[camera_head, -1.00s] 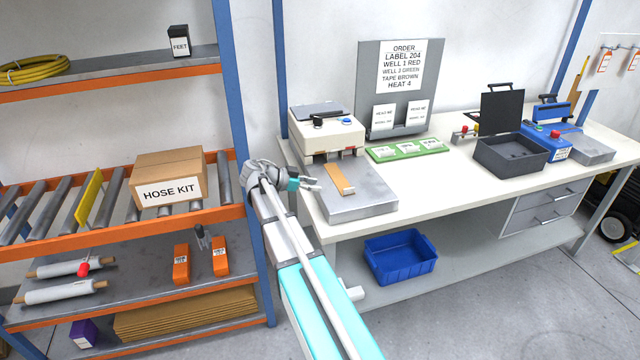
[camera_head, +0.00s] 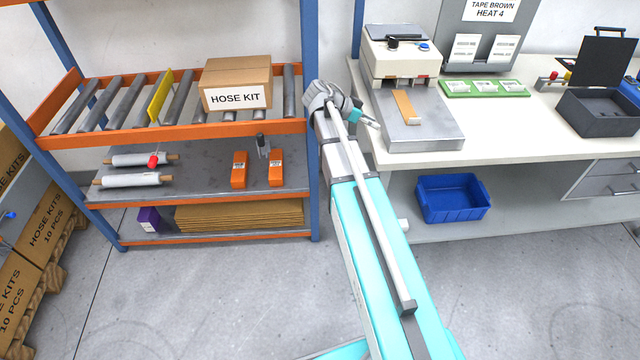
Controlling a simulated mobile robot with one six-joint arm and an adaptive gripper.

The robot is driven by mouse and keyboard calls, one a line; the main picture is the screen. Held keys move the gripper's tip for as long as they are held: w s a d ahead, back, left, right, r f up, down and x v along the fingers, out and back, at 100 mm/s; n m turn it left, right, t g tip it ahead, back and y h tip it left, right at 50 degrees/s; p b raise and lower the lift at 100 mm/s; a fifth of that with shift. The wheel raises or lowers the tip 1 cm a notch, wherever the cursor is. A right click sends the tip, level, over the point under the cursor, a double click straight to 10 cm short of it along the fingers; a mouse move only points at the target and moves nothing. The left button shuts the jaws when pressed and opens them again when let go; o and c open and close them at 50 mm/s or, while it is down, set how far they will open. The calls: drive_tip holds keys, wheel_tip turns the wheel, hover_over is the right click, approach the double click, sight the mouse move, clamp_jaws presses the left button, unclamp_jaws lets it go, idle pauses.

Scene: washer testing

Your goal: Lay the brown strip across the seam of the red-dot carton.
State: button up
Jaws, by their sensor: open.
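The brown strip (camera_head: 405,106) lies on the metal plate of the tape machine (camera_head: 400,58) on the bench, its near end reaching over the grey plate. A carton labelled HOSE KIT (camera_head: 236,84) sits on the roller shelf at the left. A seam line runs along its top. I cannot make out a red dot on it. My gripper (camera_head: 372,122) is open and empty. It points right, just left of the machine's plate and apart from the strip.
A blue shelf post (camera_head: 312,190) stands between the carton and the bench. The white bench (camera_head: 510,125) holds a green tray (camera_head: 486,88) and a dark open box (camera_head: 600,112). A blue bin (camera_head: 453,198) is below. Stacked cartons (camera_head: 40,230) are at far left.

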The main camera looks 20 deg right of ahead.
drive_tip(key=s+a+f+n+y, duration=0.3)
drive_tip(key=s+a+n, duration=0.2)
drive_tip(key=a+n, duration=0.1)
drive_tip(key=s+a+f+n+t+y, duration=0.1)
drive_tip(key=s+a+n+y, duration=0.3)
drive_tip(key=a, duration=0.5)
drive_tip(key=s+a+f+n+t+y, duration=0.1)
drive_tip(key=s+a+f+n+y, duration=0.3)
drive_tip(key=s+a+n, duration=0.2)
drive_tip(key=shift+a+f+n, duration=0.35)
drive_tip(key=shift+a+n, duration=0.45)
drive_tip(key=shift+a, duration=0.1)
drive_tip(key=shift+o, duration=0.2)
drive_tip(key=shift+w+d, duration=0.1)
drive_tip(key=w+d+r+n+h+p, duration=0.2)
drive_tip(key=w+d+r+n+p, duration=0.3)
drive_tip(key=d, duration=0.5)
drive_tip(key=w+d+r+n+h+p, duration=0.2)
drive_tip(key=w+d+r+n+p, duration=0.3)
drive_tip(key=d, duration=0.5)
drive_tip(key=w+d+r+n+g+h+p, duration=0.1)
drive_tip(key=w+d+r+n+h+p, duration=0.1)
drive_tip(key=w+d+r+n+p, duration=0.3)
drive_tip(key=w+d+r, duration=0.1)
drive_tip(key=d+r, duration=0.2)
drive_tip(key=d, duration=0.2)
drive_tip(key=shift+r+p, duration=0.35)
drive_tip(key=shift+p, duration=0.05)
drive_tip(key=shift+d, duration=0.1)
